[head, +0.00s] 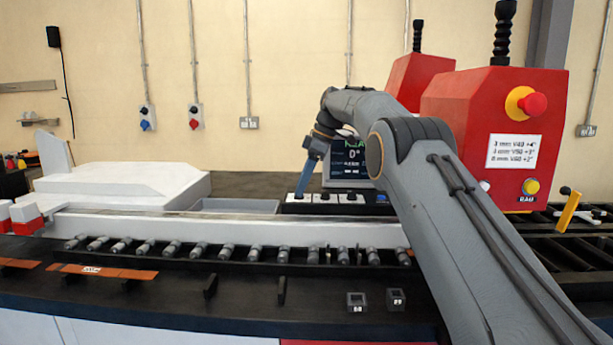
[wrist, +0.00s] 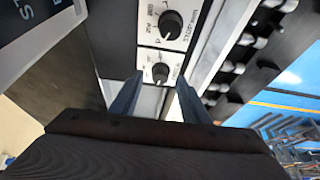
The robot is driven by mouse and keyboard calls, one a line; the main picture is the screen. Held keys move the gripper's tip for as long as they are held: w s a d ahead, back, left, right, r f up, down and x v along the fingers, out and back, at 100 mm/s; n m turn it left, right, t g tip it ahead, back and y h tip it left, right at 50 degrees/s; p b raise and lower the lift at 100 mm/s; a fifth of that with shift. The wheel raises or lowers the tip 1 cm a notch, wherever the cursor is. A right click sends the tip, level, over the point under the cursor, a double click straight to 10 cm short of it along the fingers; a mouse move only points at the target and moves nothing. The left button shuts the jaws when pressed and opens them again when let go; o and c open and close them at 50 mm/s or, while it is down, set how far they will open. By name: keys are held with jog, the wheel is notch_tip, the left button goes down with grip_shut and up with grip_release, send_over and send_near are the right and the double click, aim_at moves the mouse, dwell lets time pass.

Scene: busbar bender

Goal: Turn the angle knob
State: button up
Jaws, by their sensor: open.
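My gripper (head: 299,194) reaches down over the left end of a low control box with white dial panels (head: 324,197). In the wrist view my gripper (wrist: 160,77) is open, with one finger on each side of a small black knob (wrist: 160,72). I cannot tell whether the fingers touch this knob, and its label is not readable. A larger black knob (wrist: 170,25) on the adjoining panel is marked "STOP mm". Neither visible label lets me read the word angle. A display (head: 349,170) behind the box shows 0°, partly covered by my arm.
The red machine (head: 455,115) with a red stop button (head: 533,104) stands at the right. A grey tray (head: 235,205) lies left of the control box. A row of small grey cylinders (head: 200,248) runs along the front. A yellow handle (head: 569,211) sits far right.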

aim_at(309, 198)
jog(key=v, duration=0.4)
jog(key=shift+d+r+p, duration=0.15)
jog(key=shift+r+p, duration=0.2)
jog(key=p+v, duration=0.2)
jog(key=p, duration=0.1)
jog(key=shift+s, duration=0.1)
